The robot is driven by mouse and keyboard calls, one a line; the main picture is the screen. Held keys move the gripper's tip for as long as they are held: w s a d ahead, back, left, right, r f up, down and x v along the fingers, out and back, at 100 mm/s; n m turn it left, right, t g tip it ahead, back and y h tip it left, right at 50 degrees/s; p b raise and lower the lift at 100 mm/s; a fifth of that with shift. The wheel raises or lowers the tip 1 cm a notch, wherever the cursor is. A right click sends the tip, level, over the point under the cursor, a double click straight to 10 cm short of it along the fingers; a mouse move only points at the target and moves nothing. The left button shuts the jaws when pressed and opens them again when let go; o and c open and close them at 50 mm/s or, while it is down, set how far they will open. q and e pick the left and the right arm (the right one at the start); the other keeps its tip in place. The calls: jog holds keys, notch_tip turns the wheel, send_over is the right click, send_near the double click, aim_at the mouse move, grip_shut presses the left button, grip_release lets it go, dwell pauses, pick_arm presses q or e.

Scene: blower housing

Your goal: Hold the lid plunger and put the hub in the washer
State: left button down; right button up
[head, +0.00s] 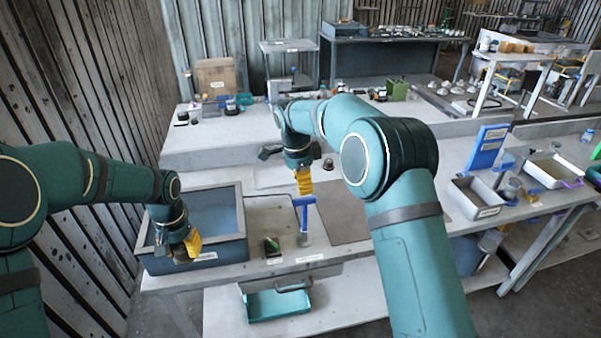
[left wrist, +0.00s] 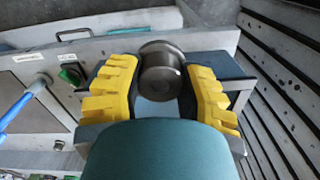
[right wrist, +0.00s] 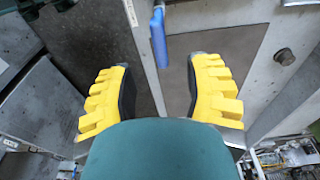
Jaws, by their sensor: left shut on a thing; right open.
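The washer (head: 240,228) is a blue-grey open-topped box at the left end of the bench. My left gripper (head: 193,243) is at its front rim. In the left wrist view my left gripper (left wrist: 160,85) is shut on a short metal cylinder, apparently the lid plunger (left wrist: 161,72). A small dark round metal piece, probably the hub (head: 328,164), stands on the bench behind and right of my right gripper (head: 304,184). It also shows in the right wrist view (right wrist: 285,56), right of the fingers. My right gripper is open and empty in the right wrist view (right wrist: 160,90).
A blue upright lever (head: 304,208) stands close below my right gripper. A green switch (head: 271,246) is on the bench front, right of the washer. A dark flat plate (head: 342,222) lies right of the lever. Bins (head: 477,198) stand further right.

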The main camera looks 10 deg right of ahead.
aim_at(305, 198)
jog(key=f, duration=0.5)
jog(key=d+f, duration=0.1)
jog(key=f, duration=0.2)
jog(key=shift+f, duration=0.3)
grip_shut()
jog(key=shift+f, duration=0.1)
